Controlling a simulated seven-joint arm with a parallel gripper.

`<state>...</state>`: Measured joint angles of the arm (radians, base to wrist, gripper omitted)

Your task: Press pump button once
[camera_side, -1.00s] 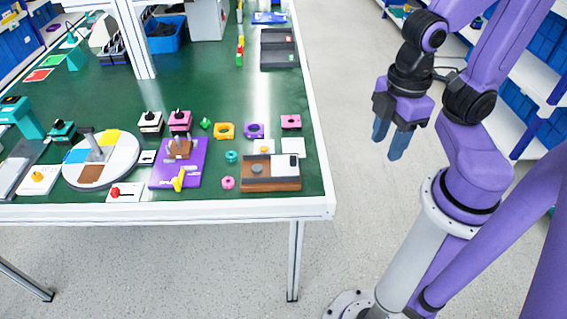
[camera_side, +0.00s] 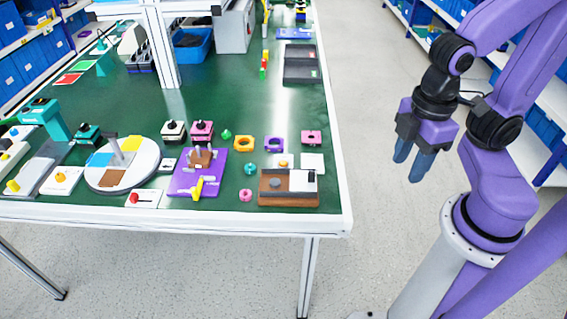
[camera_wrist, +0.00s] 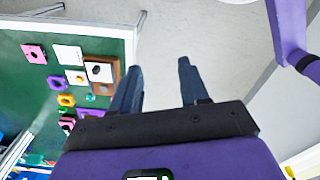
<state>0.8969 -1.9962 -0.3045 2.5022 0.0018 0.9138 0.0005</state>
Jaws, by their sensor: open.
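No label marks a pump button, so I cannot tell which one it is. In the side view, a red button (camera_side: 135,199) sits on a white plate at the table's front edge. A yellow-orange button (camera_side: 60,177) sits on another white plate farther left, and a similar yellow one (camera_side: 13,186) is at the far left. My gripper (camera_side: 410,166) is open and empty, pointing down past the table's right edge, far from these buttons. In the wrist view my gripper's two fingers (camera_wrist: 159,68) are apart with only floor between them.
The green table (camera_side: 120,100) holds a round turntable (camera_side: 150,160), a purple board (camera_side: 185,188), a brown tray (camera_side: 288,202) and several small coloured parts. Its right corner shows in the wrist view (camera_wrist: 112,35). Open floor lies between table and arm. Shelves stand behind.

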